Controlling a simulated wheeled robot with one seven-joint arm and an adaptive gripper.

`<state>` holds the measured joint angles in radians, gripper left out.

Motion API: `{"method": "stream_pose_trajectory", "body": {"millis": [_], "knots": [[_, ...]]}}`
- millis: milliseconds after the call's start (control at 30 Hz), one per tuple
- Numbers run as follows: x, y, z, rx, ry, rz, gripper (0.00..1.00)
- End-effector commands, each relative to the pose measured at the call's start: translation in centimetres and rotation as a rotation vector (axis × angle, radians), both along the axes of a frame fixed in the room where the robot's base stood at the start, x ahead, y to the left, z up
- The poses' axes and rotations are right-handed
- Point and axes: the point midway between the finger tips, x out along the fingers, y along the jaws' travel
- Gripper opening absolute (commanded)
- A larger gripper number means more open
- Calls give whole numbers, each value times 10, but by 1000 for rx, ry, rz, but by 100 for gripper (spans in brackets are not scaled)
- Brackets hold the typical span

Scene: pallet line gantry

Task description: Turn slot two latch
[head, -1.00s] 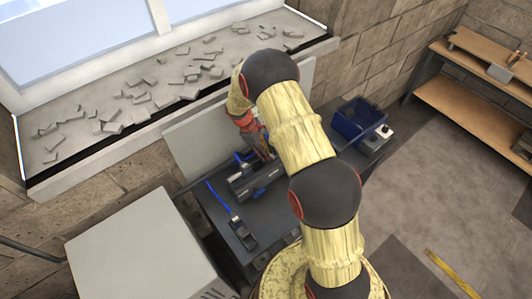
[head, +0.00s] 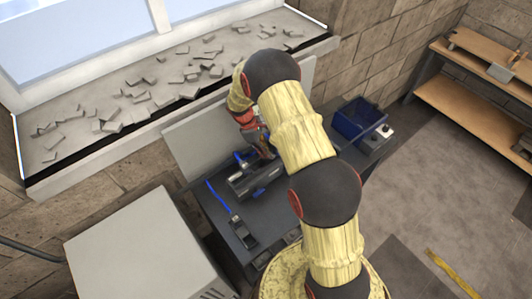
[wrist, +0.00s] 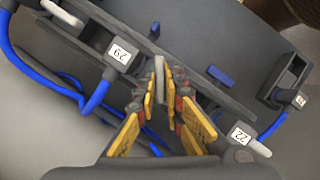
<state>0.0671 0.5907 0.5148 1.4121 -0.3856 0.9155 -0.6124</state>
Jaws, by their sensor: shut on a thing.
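A small grey latch lever (wrist: 159,67) stands up between the yellow fingertips of my gripper (wrist: 160,88) in the wrist view. My gripper is shut on this lever, and its fingers hide the lever's lower part. The lever is at a long dark rack (wrist: 205,88), which also shows on the bench in the head view (head: 254,181). No slot number is readable right at the lever. In the head view my arm covers most of the gripper and the latch.
Blue cables (wrist: 97,98) with numbered white tags run beside the rack. A dark socket block (wrist: 287,77) lies to the right in the wrist view. A blue bin (head: 358,118) stands on the bench's right end. A grey cabinet (head: 140,245) stands at front left.

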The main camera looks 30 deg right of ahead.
Motion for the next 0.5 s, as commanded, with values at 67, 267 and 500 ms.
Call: {"method": "stream_pose_trajectory", "body": {"millis": [67,267,500], "knots": [[1,-1,-1,0,-2,-51,0],[2,-2,-1,0,-2,-215,0],[3,-3,-1,-1,-2,-409,0]]}}
